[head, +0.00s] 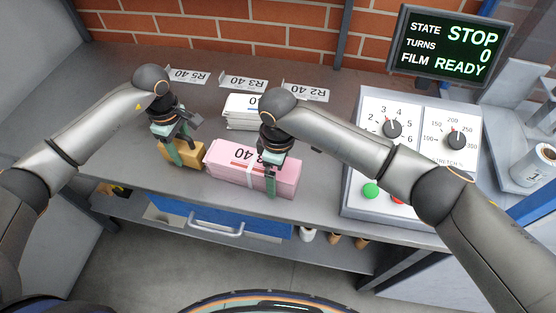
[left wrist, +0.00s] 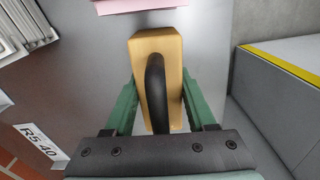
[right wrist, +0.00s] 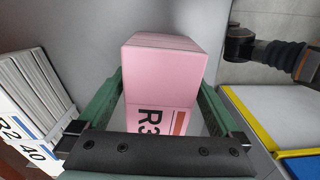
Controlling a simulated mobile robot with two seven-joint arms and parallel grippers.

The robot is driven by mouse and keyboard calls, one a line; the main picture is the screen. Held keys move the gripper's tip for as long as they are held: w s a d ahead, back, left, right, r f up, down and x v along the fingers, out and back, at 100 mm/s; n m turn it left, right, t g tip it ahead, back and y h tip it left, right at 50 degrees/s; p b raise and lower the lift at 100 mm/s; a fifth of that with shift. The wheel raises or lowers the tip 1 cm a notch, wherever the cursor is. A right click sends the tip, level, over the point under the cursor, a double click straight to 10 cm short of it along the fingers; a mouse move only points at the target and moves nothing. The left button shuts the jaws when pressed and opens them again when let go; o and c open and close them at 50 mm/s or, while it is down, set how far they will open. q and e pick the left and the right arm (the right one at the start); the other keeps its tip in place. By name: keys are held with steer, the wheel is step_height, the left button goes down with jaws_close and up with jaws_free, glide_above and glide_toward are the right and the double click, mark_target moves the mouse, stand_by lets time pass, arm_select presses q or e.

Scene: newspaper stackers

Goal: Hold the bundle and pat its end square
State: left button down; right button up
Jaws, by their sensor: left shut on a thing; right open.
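The pink bundle (head: 228,163) lies on the grey table, with a pale band around it and an "R3 40" label on top. My right gripper (head: 271,178) is at its right part. In the right wrist view, the open green fingers stand on either side of the bundle (right wrist: 165,70); contact cannot be told. My left gripper (head: 172,150) is shut on a tan block with a black handle (head: 186,158), left of the bundle. The block (left wrist: 170,50) sits between the fingers in the left wrist view, a small gap from the bundle's edge (left wrist: 140,5).
White paper stacks (head: 240,118) stand behind the bundle, near cards R5, R3 and R2. A control panel (head: 410,150) with knobs and buttons is at the right, under a screen (head: 450,45) reading STOP. A blue drawer (head: 220,222) is below the front edge. Table left of the block is clear.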

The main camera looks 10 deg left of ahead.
mark_target(193, 148)
steer(key=shift+f, duration=0.55)
jaws_close()
stand_by(0.5)
arm_select(q)
steer(key=shift+s+d, duration=0.15)
steer(key=shift+d, duration=0.75)
steer(key=shift+s+d, duration=0.15)
steer(key=shift+d, duration=0.75)
arm_select(e)
steer(key=shift+a+r, duration=0.1)
stand_by(1.3)
arm_select(q)
steer(key=shift+w+a, duration=0.2)
steer(key=shift+a, duration=0.8)
steer(key=shift+w+a, duration=0.15)
steer(key=shift+a, duration=0.8)
